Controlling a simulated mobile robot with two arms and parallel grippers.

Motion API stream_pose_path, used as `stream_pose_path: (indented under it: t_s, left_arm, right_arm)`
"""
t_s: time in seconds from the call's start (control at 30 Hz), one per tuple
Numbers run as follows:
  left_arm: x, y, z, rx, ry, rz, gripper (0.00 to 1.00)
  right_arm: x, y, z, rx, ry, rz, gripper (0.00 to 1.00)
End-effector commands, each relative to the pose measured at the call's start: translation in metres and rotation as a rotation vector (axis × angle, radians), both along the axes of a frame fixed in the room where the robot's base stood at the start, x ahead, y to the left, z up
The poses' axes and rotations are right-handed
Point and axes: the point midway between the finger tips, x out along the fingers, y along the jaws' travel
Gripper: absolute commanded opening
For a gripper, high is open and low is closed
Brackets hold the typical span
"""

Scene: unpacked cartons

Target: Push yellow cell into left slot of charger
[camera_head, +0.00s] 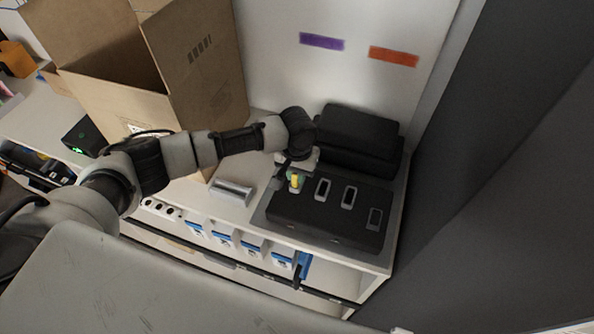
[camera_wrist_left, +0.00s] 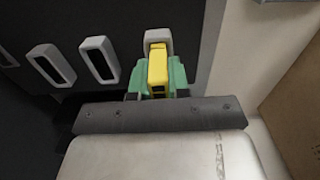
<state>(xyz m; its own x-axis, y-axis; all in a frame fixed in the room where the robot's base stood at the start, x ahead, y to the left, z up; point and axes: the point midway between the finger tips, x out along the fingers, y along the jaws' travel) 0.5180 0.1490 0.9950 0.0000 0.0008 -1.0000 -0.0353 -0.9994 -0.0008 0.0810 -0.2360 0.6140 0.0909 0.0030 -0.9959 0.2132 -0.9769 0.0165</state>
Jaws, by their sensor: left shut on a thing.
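The black charger (camera_head: 331,221) lies on the white counter, with a row of slots in light grey rims. The yellow cell (camera_head: 295,181) is at the leftmost slot in the head view; it also shows in the wrist view (camera_wrist_left: 158,70). My left gripper (camera_head: 293,177) is shut on the cell, with green fingers on both sides of it in the wrist view (camera_wrist_left: 158,80). The cell's far end lies within the left slot's grey rim (camera_wrist_left: 158,35). How deep it sits cannot be told. The other slots look dark and empty. My right gripper is not in view.
A black case (camera_head: 357,138) stands behind the charger against the white wall. An open cardboard box (camera_head: 205,70) stands to the left. A small grey block (camera_head: 232,192) lies left of the charger. A dark panel (camera_head: 490,170) rises at the right.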

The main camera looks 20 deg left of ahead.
Motion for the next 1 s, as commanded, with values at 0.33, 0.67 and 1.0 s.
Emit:
stream_pose_path:
  t_s: [0.33, 0.67, 1.0]
  left_arm:
    - [0.0, 0.0, -0.004, 0.0, -0.001, 0.0, 0.0]
    - [0.0, 0.0, -0.003, 0.0, 0.0, 0.001, 0.46]
    - [0.001, 0.0, 0.007, -0.001, -0.002, 0.002, 0.46]
  right_arm:
    - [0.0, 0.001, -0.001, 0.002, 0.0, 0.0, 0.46]
    - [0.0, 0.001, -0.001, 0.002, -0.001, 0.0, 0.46]
    - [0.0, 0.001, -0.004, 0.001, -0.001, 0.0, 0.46]
